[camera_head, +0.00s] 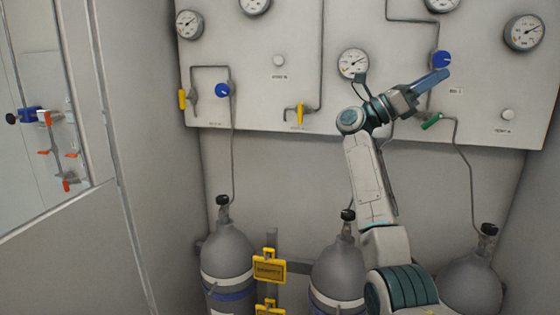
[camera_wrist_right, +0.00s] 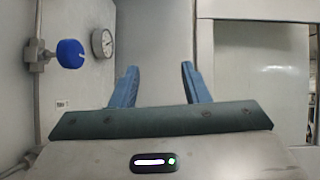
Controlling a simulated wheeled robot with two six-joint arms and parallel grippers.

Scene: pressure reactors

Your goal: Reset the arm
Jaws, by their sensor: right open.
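My right arm rises from the lower right of the head view, in front of the gauge panel. My right gripper (camera_head: 440,78) has blue fingers and points up and right, close to a blue knob (camera_head: 441,59) on the panel. In the right wrist view both fingers of the gripper (camera_wrist_right: 158,85) stand apart with nothing between them. The blue knob also shows in that view (camera_wrist_right: 71,54), left of the fingers and apart from them. My left gripper is not in view.
The panel (camera_head: 270,95) carries several gauges, pipes, a yellow-handled valve (camera_head: 300,113) and a green handle (camera_head: 432,121) just below my right gripper. A wall with a window (camera_head: 40,120) bounds the left.

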